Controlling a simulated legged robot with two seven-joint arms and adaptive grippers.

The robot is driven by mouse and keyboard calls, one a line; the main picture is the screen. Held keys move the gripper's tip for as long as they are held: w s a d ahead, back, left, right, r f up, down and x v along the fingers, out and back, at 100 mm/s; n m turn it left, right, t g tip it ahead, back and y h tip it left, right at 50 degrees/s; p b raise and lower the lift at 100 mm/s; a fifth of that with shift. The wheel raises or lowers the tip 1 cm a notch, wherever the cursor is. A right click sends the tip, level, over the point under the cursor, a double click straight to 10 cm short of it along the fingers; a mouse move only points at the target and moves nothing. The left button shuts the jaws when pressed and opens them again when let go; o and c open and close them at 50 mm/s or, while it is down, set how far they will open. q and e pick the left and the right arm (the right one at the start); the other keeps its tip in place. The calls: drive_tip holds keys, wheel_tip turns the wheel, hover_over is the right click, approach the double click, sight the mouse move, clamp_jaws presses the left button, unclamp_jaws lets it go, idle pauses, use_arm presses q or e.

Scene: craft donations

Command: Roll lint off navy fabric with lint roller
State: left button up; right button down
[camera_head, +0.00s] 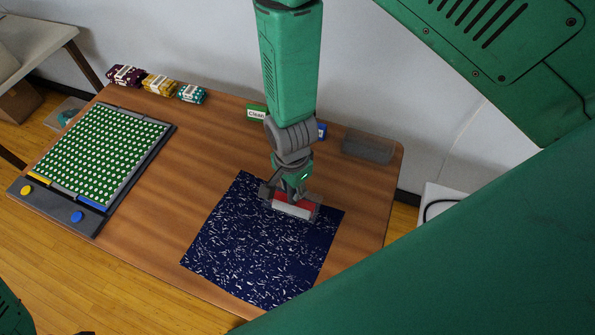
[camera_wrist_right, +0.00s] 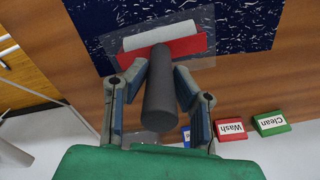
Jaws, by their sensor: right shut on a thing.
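The navy fabric (camera_head: 255,250) lies flat on the wooden table, covered in white lint flecks all over. It also shows at the top of the right wrist view (camera_wrist_right: 250,25). The lint roller has a white roll (camera_head: 292,210), a red part and a dark grey handle (camera_wrist_right: 160,105). My right gripper (camera_head: 287,188) is shut on the handle, with a finger on each side of it in the wrist view. The roller head is over the fabric's far edge; whether it touches cannot be told. My left gripper is out of view.
A grey board with green dotted fabric (camera_head: 105,152) covers the table's left. Several folded bundles (camera_head: 158,84) sit behind it. Green Clean (camera_wrist_right: 271,123) and red Wash (camera_wrist_right: 230,129) blocks stand at the back. A clear grey tray (camera_head: 367,147) is back right.

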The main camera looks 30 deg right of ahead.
drive_tip(key=s+a, duration=0.2)
drive_tip(key=shift+s+a+p, duration=0.1)
drive_tip(key=shift+a+p, duration=0.25)
drive_tip(key=shift+a, duration=0.05)
use_arm(q)
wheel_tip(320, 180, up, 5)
drive_tip(key=p, duration=0.4)
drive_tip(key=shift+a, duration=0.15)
use_arm(e)
drive_tip(key=s+a, duration=1.4)
drive_tip(key=a, duration=0.2)
drive_tip(key=shift+s, duration=0.2)
drive_tip(key=shift+a, duration=0.1)
